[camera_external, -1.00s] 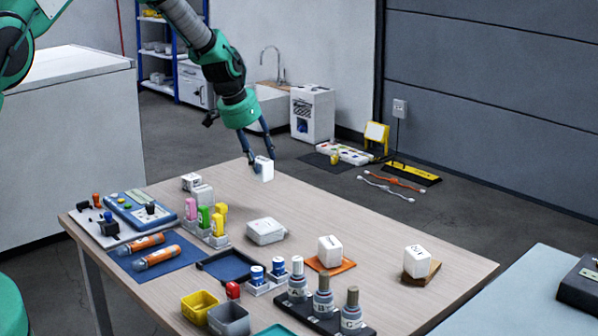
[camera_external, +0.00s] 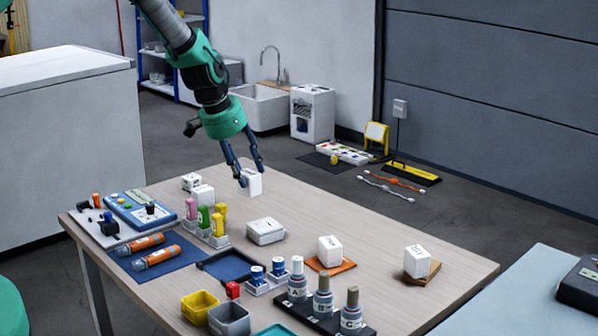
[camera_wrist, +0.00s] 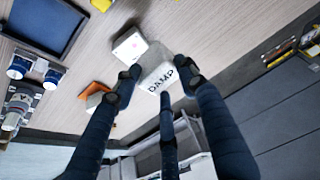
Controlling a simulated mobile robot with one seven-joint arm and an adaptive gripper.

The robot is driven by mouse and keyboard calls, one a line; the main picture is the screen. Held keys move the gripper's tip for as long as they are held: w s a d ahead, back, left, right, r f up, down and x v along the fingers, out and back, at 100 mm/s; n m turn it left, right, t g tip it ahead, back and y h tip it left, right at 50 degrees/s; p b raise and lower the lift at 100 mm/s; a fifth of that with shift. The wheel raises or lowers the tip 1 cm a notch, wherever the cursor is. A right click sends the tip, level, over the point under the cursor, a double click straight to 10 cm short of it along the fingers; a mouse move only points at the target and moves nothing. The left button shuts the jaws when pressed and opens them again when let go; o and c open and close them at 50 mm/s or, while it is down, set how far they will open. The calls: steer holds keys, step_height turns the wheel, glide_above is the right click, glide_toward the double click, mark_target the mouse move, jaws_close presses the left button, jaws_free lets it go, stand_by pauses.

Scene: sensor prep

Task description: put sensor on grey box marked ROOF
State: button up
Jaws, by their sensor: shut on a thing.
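My gripper (camera_external: 250,172) is shut on a white block (camera_external: 251,184), held above the back part of the table. In the wrist view the block (camera_wrist: 157,77) shows the word DAMP between my dark fingers. A low pale box (camera_external: 266,231) sits mid-table, nearer the camera than the held block. A white block (camera_external: 330,250) stands on an orange mat and another (camera_external: 417,261) on a brown base at the right. Their lettering is too small to read, so I cannot tell which box is marked ROOF.
Labelled bottles (camera_external: 323,300) stand in a dark rack at the front. A blue tray (camera_external: 230,267), a yellow bin (camera_external: 199,306) and a grey bin (camera_external: 229,320) lie left of them. Coloured sticks (camera_external: 204,216) stand at the left. The table's back right is clear.

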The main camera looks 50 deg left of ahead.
steer(key=s+d, duration=0.2)
steer(key=s, duration=0.2)
steer(key=s+d+f, duration=0.1)
steer(key=s+d, duration=0.1)
steer(key=s, duration=0.3)
steer(key=s+d+f, duration=0.1)
steer(key=s+d, duration=0.2)
steer(key=s, duration=0.2)
steer(key=shift+f+b, duration=0.1)
steer(key=shift+b, duration=0.25)
steer(key=b, duration=0.2)
glide_above(263, 225)
steer(key=shift+f, duration=0.75)
steer(key=shift+f+b, duration=0.65)
steer(key=shift+f, duration=1.1)
steer(key=shift+f, duration=0.15)
steer(key=o, duration=1.2)
steer(key=shift+c, duration=0.2)
